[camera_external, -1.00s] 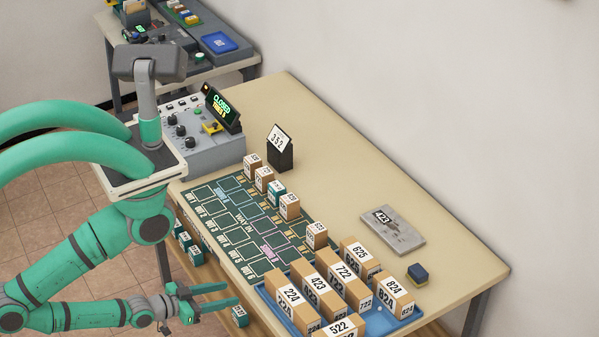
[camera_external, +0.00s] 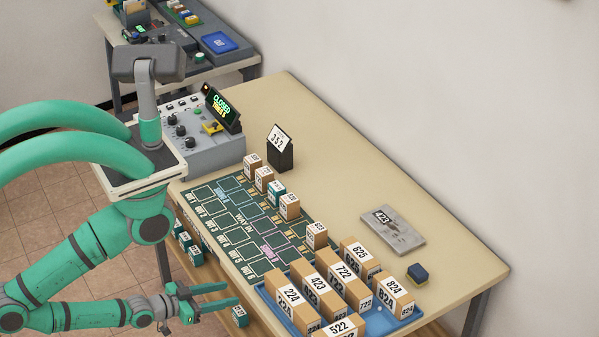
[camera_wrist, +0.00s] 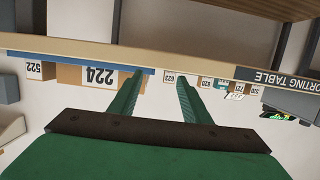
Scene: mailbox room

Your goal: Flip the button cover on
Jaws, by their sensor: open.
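My gripper (camera_external: 233,294) is open and empty beside the table's front edge, well away from the console. In the wrist view my two green fingers (camera_wrist: 157,85) are apart with nothing between them. The console shows only partly at the right edge of that view.
A blue tray (camera_external: 272,302) with several numbered boxes stands at the near right. Small boxes (camera_external: 290,206) stand on the dark green mat (camera_external: 205,197).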

